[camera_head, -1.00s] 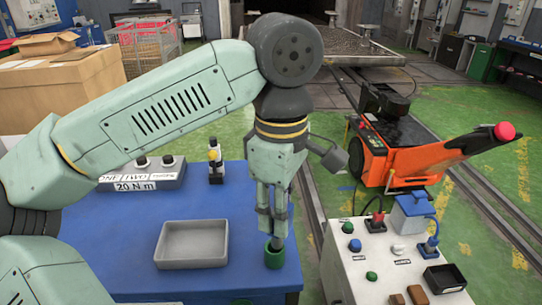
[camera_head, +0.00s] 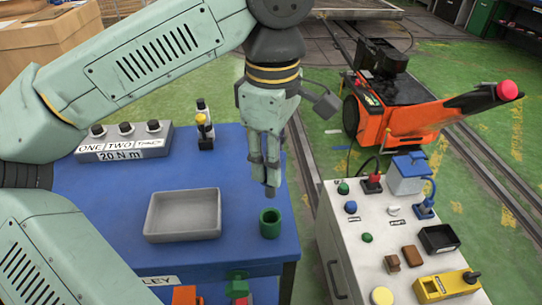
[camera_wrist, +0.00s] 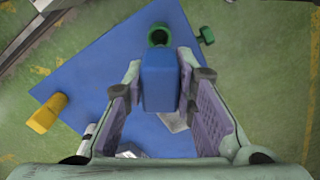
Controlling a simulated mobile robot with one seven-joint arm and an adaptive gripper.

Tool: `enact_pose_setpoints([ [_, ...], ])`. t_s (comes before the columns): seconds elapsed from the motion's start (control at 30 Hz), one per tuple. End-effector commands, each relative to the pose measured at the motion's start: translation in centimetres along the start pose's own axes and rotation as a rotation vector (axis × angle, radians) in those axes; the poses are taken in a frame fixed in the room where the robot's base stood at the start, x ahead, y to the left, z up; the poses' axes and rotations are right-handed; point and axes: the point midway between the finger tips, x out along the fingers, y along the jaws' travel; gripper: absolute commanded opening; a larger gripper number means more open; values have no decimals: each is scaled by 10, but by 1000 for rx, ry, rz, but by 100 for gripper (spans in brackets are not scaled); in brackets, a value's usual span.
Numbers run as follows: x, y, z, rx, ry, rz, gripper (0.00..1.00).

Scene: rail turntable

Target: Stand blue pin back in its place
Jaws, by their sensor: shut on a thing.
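In the wrist view a blue block-like piece, which I take for the blue pin (camera_wrist: 160,80), sits between the two fingers of my gripper (camera_wrist: 160,92). In the head view my gripper (camera_head: 271,190) points down over the right part of the blue table, and the pin cannot be made out there. A green round holder (camera_head: 270,224) with an open top stands on the table just below the fingertips, with a small gap. The holder also shows in the wrist view (camera_wrist: 159,34), just beyond the pin's end. The pin hides part of the table.
An empty grey tray (camera_head: 183,236) lies left of the holder. A grey block labelled 20 N m (camera_head: 122,155) and a yellow-topped black stand (camera_head: 204,130) are at the table's back. A white control cabinet (camera_head: 373,260) stands to the right, with an orange cart (camera_head: 372,135) behind.

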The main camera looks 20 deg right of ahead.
Motion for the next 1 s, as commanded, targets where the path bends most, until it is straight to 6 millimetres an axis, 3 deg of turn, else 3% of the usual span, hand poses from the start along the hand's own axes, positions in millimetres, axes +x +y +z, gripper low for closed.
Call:
enact_pose_setpoints([
  [0.5, 48, 0, 0, 0, 0, 1, 0],
  [1.0, 50, 0, 0, -1, 0, 1, 0],
])
